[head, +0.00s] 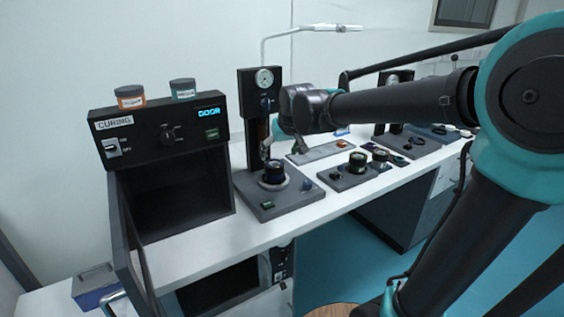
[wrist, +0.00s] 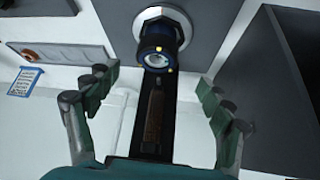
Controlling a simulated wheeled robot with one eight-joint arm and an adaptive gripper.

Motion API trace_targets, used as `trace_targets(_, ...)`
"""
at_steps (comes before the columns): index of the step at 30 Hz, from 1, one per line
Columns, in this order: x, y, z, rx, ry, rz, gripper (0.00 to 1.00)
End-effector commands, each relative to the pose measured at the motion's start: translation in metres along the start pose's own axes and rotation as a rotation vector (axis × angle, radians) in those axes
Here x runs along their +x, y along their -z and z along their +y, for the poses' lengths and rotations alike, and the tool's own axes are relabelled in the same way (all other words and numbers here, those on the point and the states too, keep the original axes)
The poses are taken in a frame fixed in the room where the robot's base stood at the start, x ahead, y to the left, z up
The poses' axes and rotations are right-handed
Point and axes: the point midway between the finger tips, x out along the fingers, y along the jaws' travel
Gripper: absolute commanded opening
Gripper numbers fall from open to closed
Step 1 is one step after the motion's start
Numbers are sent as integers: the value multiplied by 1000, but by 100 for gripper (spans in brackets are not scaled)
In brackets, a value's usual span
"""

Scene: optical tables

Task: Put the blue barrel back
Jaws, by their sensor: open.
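A dark barrel with a blue band (head: 274,173) stands upright on the round silver seat of the gauge station's grey base (head: 250,192). In the wrist view the barrel (wrist: 158,45) shows at the top centre, with a lens in its end and small yellow marks. The silver seat (wrist: 150,16) is behind it. My gripper (head: 267,148) is at the station's column, just above and behind the barrel. In the wrist view my gripper (wrist: 157,88) is open, its fingers spread on either side and below the barrel, with nothing between them.
A curing oven (head: 170,150) with its door open stands on the left, two jars (head: 130,97) on top. The gauge column (head: 256,110) rises behind the barrel. A grey block with another dark barrel (head: 357,162) is to the right. Open floor lies in front.

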Motion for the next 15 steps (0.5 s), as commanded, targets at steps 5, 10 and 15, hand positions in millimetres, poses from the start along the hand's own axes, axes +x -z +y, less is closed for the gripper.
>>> trace_targets(5, -2, -3, 2, 3, -2, -2, 81)
trace_targets(10, 7, -58, 45, 64, -42, -35, 81)
trace_targets(15, 18, -181, 107, 189, -111, -103, 81)
